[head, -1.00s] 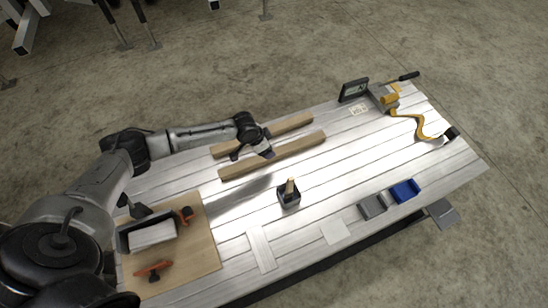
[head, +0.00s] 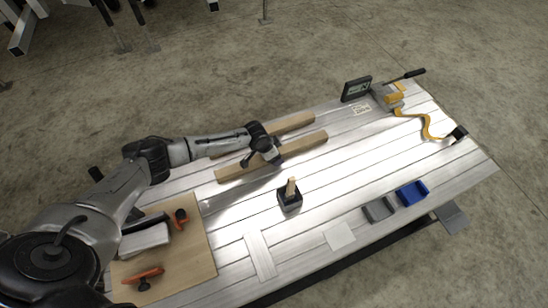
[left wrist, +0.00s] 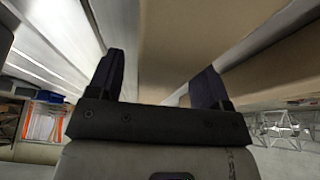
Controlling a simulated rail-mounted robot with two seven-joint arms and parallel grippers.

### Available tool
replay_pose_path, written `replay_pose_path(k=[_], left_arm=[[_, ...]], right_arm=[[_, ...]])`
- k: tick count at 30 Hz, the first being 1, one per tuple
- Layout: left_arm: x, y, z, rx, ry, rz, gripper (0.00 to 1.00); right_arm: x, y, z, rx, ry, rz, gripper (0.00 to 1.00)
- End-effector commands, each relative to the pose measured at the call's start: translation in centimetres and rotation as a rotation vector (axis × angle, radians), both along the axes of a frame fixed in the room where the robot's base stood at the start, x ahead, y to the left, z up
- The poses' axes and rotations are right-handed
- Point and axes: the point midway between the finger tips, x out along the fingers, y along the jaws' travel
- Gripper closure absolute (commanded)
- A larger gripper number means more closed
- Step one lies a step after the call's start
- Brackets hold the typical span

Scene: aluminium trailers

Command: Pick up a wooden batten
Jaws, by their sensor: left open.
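Two wooden battens lie roughly parallel on the slatted aluminium table. The near batten (head: 303,145) is below my left gripper (head: 262,159) in the head view, and the far batten (head: 294,122) lies just behind it. My left gripper is open, its fingers at the near batten and partly hiding it. In the left wrist view, a batten (left wrist: 170,45) runs between the two open fingers (left wrist: 160,82), and a second batten (left wrist: 275,75) shows to the right. I cannot tell whether the fingers touch the wood. My right gripper is not in view.
A dark holder (head: 290,203) with a wooden piece stands in front of the battens. A board (head: 195,262) with orange-handled clamps and a tray is at the near left. Grey (head: 379,209) and blue (head: 411,193) bins sit at the front right.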

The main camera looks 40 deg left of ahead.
Motion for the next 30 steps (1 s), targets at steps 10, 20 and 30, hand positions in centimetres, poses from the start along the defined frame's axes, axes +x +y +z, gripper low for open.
replay_pose_path(k=[10,20,30], left_arm=[[0.06,-0.02,-0.04,0.000,-0.001,0.000,0.36],[0.05,0.00,-0.05,0.000,0.000,0.000,0.68],[0.10,0.01,0.04,0.000,-0.002,0.000,0.93]], right_arm=[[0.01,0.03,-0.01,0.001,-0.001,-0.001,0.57],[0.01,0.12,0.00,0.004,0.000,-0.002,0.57],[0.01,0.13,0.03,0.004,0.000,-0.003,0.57]])
